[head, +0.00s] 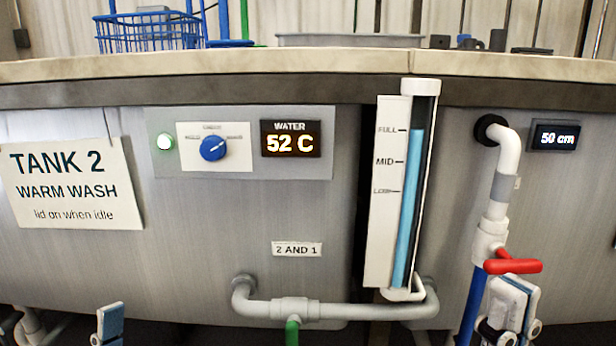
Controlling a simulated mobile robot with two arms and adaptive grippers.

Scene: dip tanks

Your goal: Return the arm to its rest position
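My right gripper (514,306) shows at the bottom right, with its pale blue-grey finger pads upright and close together in the picture. It appears in front of the pipe with the red valve handle (512,266), and I see nothing held in it. I cannot tell whether its fingers touch.
The tank front has a TANK 2 sign (70,184), a blue knob (213,148), a 52 C display (291,138) and a level gauge (386,190). A blue wire basket (150,32) stands on the ledge (330,66).

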